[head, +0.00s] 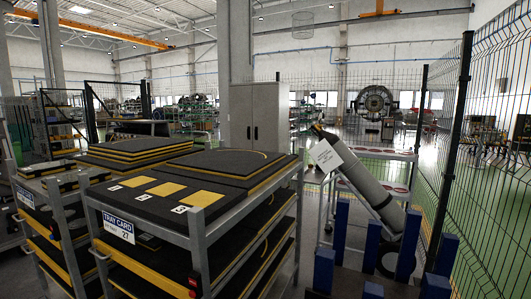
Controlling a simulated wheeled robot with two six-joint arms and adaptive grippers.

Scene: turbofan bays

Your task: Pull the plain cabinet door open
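A plain light-grey two-door cabinet (265,112) stands upright beyond the tray carts, right of a grey pillar. Its front faces me, with a dark handle mark near the middle seam. Both doors look closed. Its lower part is partly hidden by the nearer cart. Neither of my grippers shows in the head view, so I cannot see how they stand relative to the cabinet.
A tray cart (197,238) with black-and-yellow foam fills the front left. A tilted grey cylinder (365,185) with a white label and several blue posts (340,228) stand at right. A wire fence (490,150) bounds the right side.

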